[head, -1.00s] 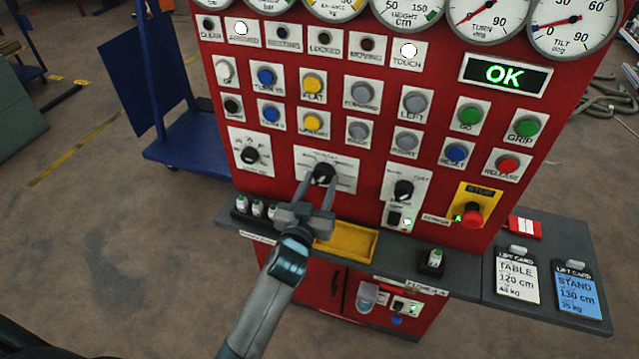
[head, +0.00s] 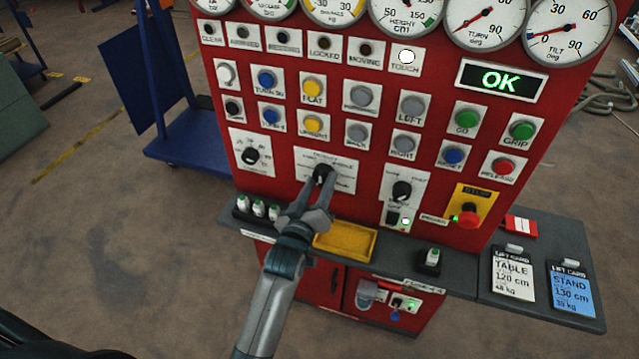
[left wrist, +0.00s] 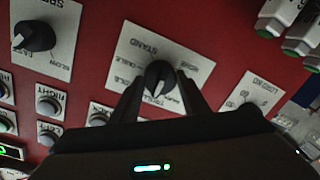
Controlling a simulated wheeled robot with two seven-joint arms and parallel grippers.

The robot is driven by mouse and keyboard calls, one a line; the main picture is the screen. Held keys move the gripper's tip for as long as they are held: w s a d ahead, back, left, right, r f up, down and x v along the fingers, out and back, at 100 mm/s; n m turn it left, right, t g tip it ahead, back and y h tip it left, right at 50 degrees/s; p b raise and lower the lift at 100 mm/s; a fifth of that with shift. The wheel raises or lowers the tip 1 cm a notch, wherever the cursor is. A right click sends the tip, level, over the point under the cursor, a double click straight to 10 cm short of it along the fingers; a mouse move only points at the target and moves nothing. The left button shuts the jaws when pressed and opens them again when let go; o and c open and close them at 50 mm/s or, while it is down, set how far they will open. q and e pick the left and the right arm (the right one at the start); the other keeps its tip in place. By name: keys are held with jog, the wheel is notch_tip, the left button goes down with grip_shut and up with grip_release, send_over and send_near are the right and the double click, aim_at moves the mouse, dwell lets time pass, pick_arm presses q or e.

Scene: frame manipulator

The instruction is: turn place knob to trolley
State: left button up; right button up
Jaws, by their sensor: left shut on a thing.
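The place knob (head: 322,172) is a black knob on a white label plate (head: 343,183) in the middle of the red panel. My left gripper (head: 320,184) reaches up from below and is shut on this knob. In the left wrist view the knob (left wrist: 160,76) sits between the two dark fingertips (left wrist: 161,90). Its plate appears turned over there, with the word STAND readable and other labels partly hidden by the fingers. I cannot tell for sure which label the knob points to. My right gripper is not in view.
Other black knobs stand left (head: 251,156) and right (head: 401,191) of it. A shelf with a yellow tray (head: 345,243) and lift cards (head: 513,275) lies below. A red stop button (head: 467,216) is at right. The OK display (head: 499,79) is lit green.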

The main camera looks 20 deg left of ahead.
pick_arm(q)
jog(key=o, duration=1.1)
jog(key=shift+c, duration=0.2)
jog(key=shift+s, duration=0.15)
jog(key=shift+s+f+b, duration=0.1)
jog(key=shift+s+b, duration=0.2)
jog(key=shift+s, duration=0.3)
jog(key=s+b, duration=0.4)
jog(key=s, duration=1.2)
jog(key=shift+r, duration=0.45)
jog(key=shift+w, duration=0.1)
